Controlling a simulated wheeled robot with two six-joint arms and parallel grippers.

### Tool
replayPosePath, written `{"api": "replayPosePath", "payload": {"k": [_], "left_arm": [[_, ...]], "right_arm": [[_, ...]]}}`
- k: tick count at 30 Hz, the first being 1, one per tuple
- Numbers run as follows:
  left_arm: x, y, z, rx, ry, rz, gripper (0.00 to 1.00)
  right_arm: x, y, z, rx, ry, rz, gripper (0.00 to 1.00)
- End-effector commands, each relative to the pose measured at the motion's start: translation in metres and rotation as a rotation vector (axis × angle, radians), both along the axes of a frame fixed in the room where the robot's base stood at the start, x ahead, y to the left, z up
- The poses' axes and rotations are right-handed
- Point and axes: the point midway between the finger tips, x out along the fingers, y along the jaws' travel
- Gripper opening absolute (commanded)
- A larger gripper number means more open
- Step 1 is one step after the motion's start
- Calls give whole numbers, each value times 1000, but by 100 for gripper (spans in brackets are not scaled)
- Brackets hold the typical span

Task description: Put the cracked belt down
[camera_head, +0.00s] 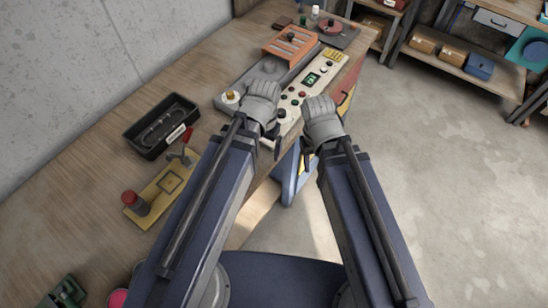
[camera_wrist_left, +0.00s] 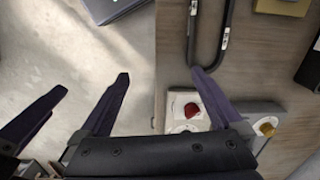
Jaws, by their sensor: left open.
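A dark U-shaped loop with small pale marks, likely the cracked belt (camera_wrist_left: 190,30), shows in the left wrist view over the bare wood near the bench edge. My left arm hides that spot in the head view. My left gripper (camera_head: 263,100) is open; in the left wrist view its fingers (camera_wrist_left: 160,72) are spread, with nothing seen between them. One fingertip is beside the loop's bend; I cannot tell whether they touch. My right gripper (camera_head: 322,120) is beside the control panel (camera_head: 293,100), over the bench edge; its jaws are unclear.
A black tray (camera_head: 148,149) holding another dark loop stands left of my left arm. A yellow fixture (camera_head: 160,196) with a red knob sits nearer. An orange rack (camera_head: 290,45) stands behind the panel. Bare wood lies left of the tray; open floor is at right.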

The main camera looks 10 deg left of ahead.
Motion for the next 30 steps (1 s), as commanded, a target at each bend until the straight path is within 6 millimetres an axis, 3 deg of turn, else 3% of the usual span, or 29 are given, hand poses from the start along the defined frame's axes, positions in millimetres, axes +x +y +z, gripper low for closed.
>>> {"api": "replayPosePath", "payload": {"k": [3,7,17,25,30], "left_arm": [[-23,-23,1,39,-2,8,100],[-32,-34,1,63,-5,21,100],[-34,-36,1,68,-6,27,100],[-34,-36,-20,68,-6,28,100],[-34,-36,-16,68,-6,27,81]], "right_arm": [[0,0,0,0,0,0,50],[0,0,0,0,0,0,50],[0,0,0,0,0,0,50],[0,0,-21,0,0,-1,50],[0,0,-17,0,0,-1,50]]}}
